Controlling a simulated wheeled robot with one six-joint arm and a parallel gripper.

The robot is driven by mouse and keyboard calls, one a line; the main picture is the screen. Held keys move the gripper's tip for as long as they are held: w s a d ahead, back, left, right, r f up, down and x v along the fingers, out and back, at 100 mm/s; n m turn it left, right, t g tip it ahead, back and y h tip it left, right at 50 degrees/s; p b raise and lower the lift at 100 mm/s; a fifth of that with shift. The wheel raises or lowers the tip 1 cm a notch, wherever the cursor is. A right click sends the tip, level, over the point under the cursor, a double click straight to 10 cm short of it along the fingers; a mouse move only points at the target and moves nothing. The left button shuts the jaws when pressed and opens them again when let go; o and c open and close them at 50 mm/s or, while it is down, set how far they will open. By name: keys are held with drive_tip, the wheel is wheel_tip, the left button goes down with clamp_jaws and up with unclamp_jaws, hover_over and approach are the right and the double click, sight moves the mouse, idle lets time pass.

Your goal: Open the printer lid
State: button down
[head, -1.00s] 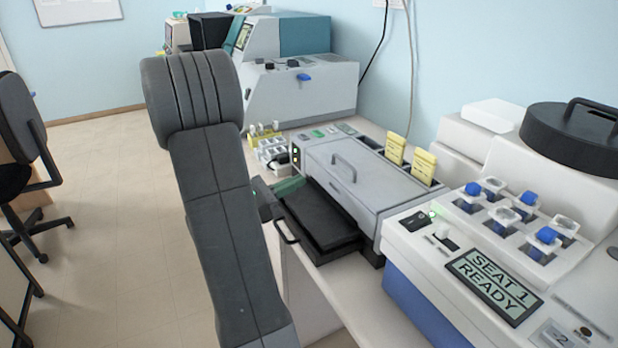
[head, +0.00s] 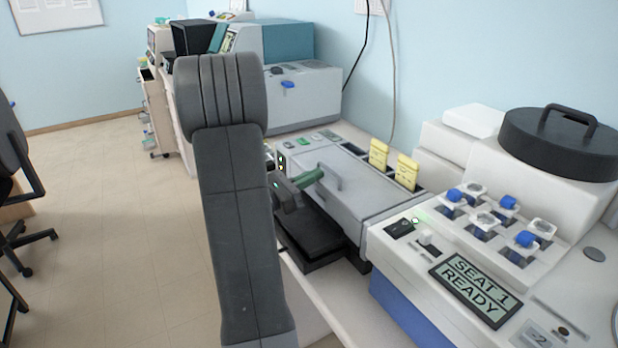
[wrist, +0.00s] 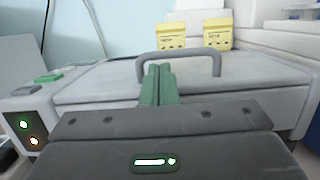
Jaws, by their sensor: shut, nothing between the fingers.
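The printer is the grey unit with a flat light-grey lid (head: 322,195), which lies closed. A bar handle (head: 331,177) stands up on the lid; in the wrist view the handle (wrist: 180,55) arches across the middle. My gripper (head: 318,174) has green fingers pressed together with nothing between them. In the wrist view the fingertips (wrist: 160,69) overlap the left part of the handle's opening. I cannot tell whether they touch the handle. My arm hides the printer's left front.
A black tray (head: 318,238) juts out from the printer's front. Yellow packs (head: 407,171) stand behind the lid. A white stainer with a "SEAT 1 READY" screen (head: 474,285) stands close on the right. The floor (head: 110,240) at left is open.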

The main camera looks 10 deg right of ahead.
drive_tip(key=shift+r+p, duration=0.55)
drive_tip(key=shift+p, duration=0.2)
drive_tip(key=shift+r+y, duration=0.15)
drive_tip(key=shift+y, duration=0.15)
drive_tip(key=d+r+y+p, duration=0.1)
drive_tip(key=r+p, duration=0.1)
drive_tip(key=p, duration=0.1)
drive_tip(key=d+r+g+y+p, duration=0.1)
drive_tip(key=r+p, duration=0.1)
drive_tip(key=r+y+p, duration=0.1)
drive_tip(key=r+p, duration=0.2)
drive_tip(key=shift+w+d+g+y+p, duration=0.3)
drive_tip(key=shift+w+d+y, duration=0.05)
drive_tip(key=shift+d+y, duration=0.05)
wheel_tip(320, 180, up, 4)
hover_over(338, 172)
drive_tip(key=w+d+r+b, duration=0.1)
drive_tip(key=w+d+r, duration=0.1)
drive_tip(key=d, duration=0.3)
drive_tip(key=shift+d, duration=0.2)
drive_tip(key=shift+w, duration=0.1)
